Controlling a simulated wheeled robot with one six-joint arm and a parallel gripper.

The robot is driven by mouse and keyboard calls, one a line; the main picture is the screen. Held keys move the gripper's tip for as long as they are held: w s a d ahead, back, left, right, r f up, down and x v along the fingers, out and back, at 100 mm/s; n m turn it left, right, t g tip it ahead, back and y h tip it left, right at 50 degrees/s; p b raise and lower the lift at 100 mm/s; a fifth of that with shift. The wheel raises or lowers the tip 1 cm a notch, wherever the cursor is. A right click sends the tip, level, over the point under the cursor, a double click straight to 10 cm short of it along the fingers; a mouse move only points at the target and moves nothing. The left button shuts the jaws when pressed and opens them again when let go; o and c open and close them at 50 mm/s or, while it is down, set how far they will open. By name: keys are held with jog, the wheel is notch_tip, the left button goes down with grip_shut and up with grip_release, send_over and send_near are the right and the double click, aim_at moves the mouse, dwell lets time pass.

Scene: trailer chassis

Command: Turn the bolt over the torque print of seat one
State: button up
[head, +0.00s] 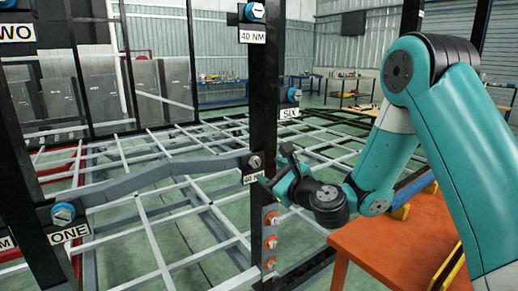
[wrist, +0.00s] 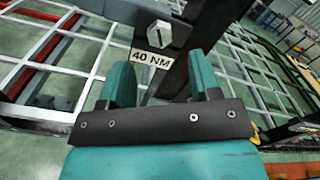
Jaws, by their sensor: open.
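A silver hex bolt head (head: 254,162) sits on a dark plate on the black post. In the wrist view the bolt (wrist: 159,34) shows a dark line on its face, with the white 40 NM print (wrist: 151,59) just below it. A grey bar (head: 150,178) runs from this plate left to the ONE label (head: 70,233), which is under a blue-headed bolt (head: 63,214). My gripper (head: 274,171) is close to the post, beside the print. In the wrist view my gripper (wrist: 160,78) is open and empty, its fingers below and either side of the bolt, apart from it.
Another blue-headed bolt (head: 254,11) is higher on the same post above a second 40 NM print (head: 252,37). The SIX label (head: 290,113) and its bolt (head: 293,94) stand right. An orange table (head: 400,240) is at lower right. Orange fittings (head: 270,218) are lower on the post.

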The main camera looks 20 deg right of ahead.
aim_at(256, 163)
jog(key=p+x, duration=0.4)
jog(key=shift+w+a+r+p, duration=0.15)
jog(key=shift+w+r+p, duration=0.15)
jog(key=shift+p, duration=0.05)
jog(key=shift+w+a+f+p, duration=0.25)
jog(key=shift+w+f+p, duration=0.05)
jog(key=shift+w+p, duration=0.4)
jog(key=c, duration=0.9)
